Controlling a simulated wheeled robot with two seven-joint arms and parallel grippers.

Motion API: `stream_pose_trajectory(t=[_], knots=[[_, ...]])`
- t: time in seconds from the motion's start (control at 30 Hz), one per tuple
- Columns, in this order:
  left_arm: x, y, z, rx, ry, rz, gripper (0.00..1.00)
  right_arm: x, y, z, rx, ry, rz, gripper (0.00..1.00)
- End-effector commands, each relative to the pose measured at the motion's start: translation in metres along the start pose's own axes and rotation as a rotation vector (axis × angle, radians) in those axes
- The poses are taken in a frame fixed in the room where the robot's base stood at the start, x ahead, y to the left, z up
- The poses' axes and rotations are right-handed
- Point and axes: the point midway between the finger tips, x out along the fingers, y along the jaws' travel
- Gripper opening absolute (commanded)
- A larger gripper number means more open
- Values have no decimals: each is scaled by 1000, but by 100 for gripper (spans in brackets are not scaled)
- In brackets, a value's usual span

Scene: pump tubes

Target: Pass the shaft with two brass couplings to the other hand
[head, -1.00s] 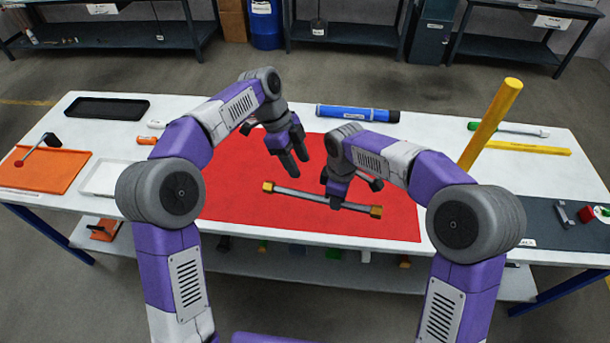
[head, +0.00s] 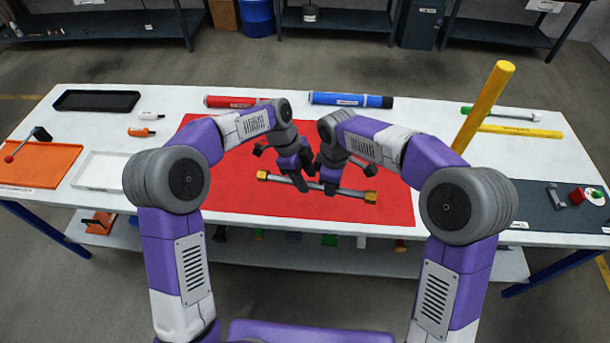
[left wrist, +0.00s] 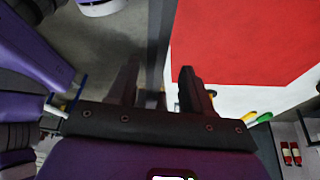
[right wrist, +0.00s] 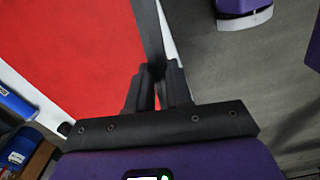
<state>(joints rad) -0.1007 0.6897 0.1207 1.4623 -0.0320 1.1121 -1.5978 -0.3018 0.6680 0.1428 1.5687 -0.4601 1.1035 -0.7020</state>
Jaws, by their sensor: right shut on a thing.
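The shaft (head: 352,192) is a thin grey bar with a brass coupling at its left end (head: 262,175) and another at its right end (head: 371,197). It is held above the red mat (head: 235,195), slanting slightly down to the right in the head view. My right gripper (head: 330,187) is shut on the shaft near its middle; its fingers are close together in the right wrist view (right wrist: 154,85). My left gripper (head: 304,183) is at the shaft just left of the right one. Its fingers stand apart in the left wrist view (left wrist: 158,88). Whether they straddle the shaft is unclear.
A red tube (head: 225,101) and a blue tube (head: 350,99) lie behind the mat. A yellow post (head: 484,105) stands at the right. A black tray (head: 97,101), white tray (head: 100,170) and orange board (head: 45,165) are at the left. The mat's front is clear.

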Motion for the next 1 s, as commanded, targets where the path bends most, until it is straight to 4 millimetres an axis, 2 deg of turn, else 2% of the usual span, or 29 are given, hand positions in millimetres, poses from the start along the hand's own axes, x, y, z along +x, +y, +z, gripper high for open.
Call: stream_pose_trajectory(t=[0.03, 0.3, 0.33, 0.63, 0.67, 0.8, 0.87, 1.0], knots=[[0, 0, 0, 0, 0, 0, 44, -1, 0, -1, 0, 2, 2, 0], [-1, -1, 0, 0, -1, -3, 2, -1, 0, -1, -2, 2, 1, 0], [-1, -1, 0, 0, -1, -4, 0, -1, -1, -1, -3, 2, 0, 0], [-1, -2, 1, 1, -2, -8, 0, -1, -2, -2, -9, 1, -3, 0], [-2, -2, 0, 2, -1, -10, 0, -1, -2, -2, -10, 1, -3, 22], [-2, -2, 0, 2, 0, -9, 0, -1, -2, -2, -8, 1, -3, 44], [-2, -2, -1, 2, 0, -8, 0, -1, -2, -2, -6, 1, -3, 51], [-2, -1, -1, 1, 1, -5, 0, 0, -1, -1, -3, 1, -1, 51]])
